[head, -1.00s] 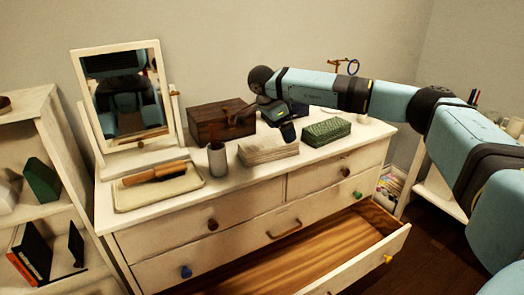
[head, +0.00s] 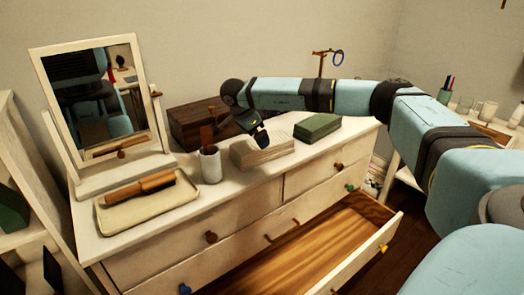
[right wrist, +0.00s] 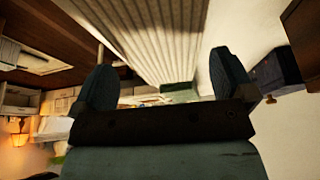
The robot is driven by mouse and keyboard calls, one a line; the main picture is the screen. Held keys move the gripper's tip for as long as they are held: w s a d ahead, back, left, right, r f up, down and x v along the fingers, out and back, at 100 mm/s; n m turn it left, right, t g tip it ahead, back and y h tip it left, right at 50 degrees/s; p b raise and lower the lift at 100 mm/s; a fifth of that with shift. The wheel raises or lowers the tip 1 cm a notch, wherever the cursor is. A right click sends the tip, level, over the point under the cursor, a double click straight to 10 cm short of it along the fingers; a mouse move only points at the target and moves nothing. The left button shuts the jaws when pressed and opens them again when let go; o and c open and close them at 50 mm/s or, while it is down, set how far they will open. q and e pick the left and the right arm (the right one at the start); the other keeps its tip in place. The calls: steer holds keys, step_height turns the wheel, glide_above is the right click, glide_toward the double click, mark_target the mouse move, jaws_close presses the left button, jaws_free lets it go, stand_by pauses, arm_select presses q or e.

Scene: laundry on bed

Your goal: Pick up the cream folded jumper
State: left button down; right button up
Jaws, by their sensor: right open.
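The cream folded jumper (head: 262,154) lies on the white dresser top, between a grey cup and a green folded item. In the right wrist view a pale ribbed surface, which looks like the jumper (right wrist: 145,40), fills the upper middle. My right gripper (head: 257,137) is just above the jumper's back part and hides some of it. Its two fingers stand wide apart in the right wrist view (right wrist: 162,82), with nothing gripped between them. I cannot tell whether they touch the jumper. My left gripper is not in view.
A green folded item (head: 317,126) lies right of the jumper. A grey cup (head: 210,166) holding a brown-handled thing stands left. A brown wooden box (head: 190,125) is behind. A tray (head: 125,222) with brushes and a mirror (head: 95,95) stand farther left. A lower drawer (head: 325,240) is open.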

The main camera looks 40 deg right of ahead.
steer(key=shift+d+f, duration=0.25)
steer(key=shift+f, duration=0.35)
steer(key=x, duration=0.2)
steer(key=b+x, duration=0.1)
steer(key=x, duration=0.2)
steer(key=shift+s+d, duration=0.1)
steer(key=shift+d, duration=0.2)
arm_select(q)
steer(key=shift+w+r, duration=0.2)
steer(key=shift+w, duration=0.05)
arm_select(e)
steer(key=c, duration=0.8)
steer(key=shift+o, duration=0.2)
steer(key=shift+r, duration=0.1)
